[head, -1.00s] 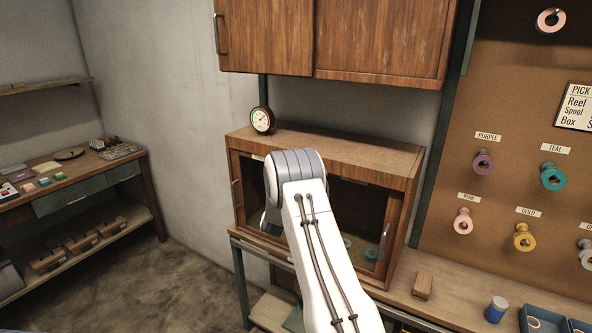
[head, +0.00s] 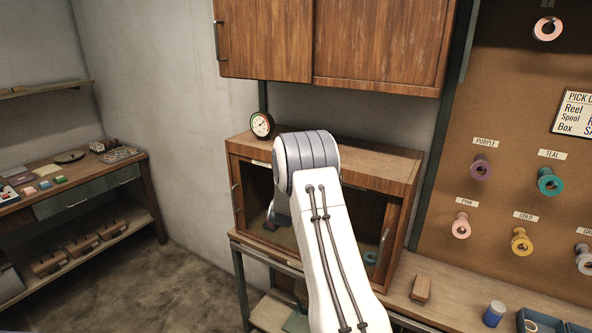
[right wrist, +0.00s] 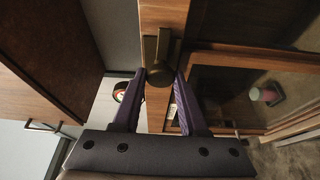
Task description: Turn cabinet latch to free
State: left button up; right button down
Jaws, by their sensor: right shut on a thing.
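The latch (right wrist: 160,72) is a dark round knob with a short bar, mounted on a wooden strip of the cabinet. In the right wrist view its bar lies roughly along the strip. My right gripper (right wrist: 160,75) has its purple fingers on both sides of the knob and is shut on it. In the head view the wooden glass-fronted cabinet (head: 385,165) stands on the bench. My white right arm (head: 335,240) crosses in front of it and hides the latch and the fingertips. My left gripper is not in view.
A round dial gauge (head: 262,124) is by the cabinet's top left corner. Wooden wall cupboards (head: 380,45) hang above. A small wooden block (head: 421,289) and a blue jar (head: 494,314) are on the bench at right. Colored spools hang on the pegboard (head: 500,120).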

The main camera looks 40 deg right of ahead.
jog(key=shift+n, duration=0.3)
jog(key=shift+c, duration=2.2)
grip_release()
jog(key=shift+a, duration=0.1)
jog(key=b+v, duration=0.4)
jog(key=v, duration=0.6)
jog(key=shift+s, duration=0.15)
jog(key=shift+a+r, duration=0.1)
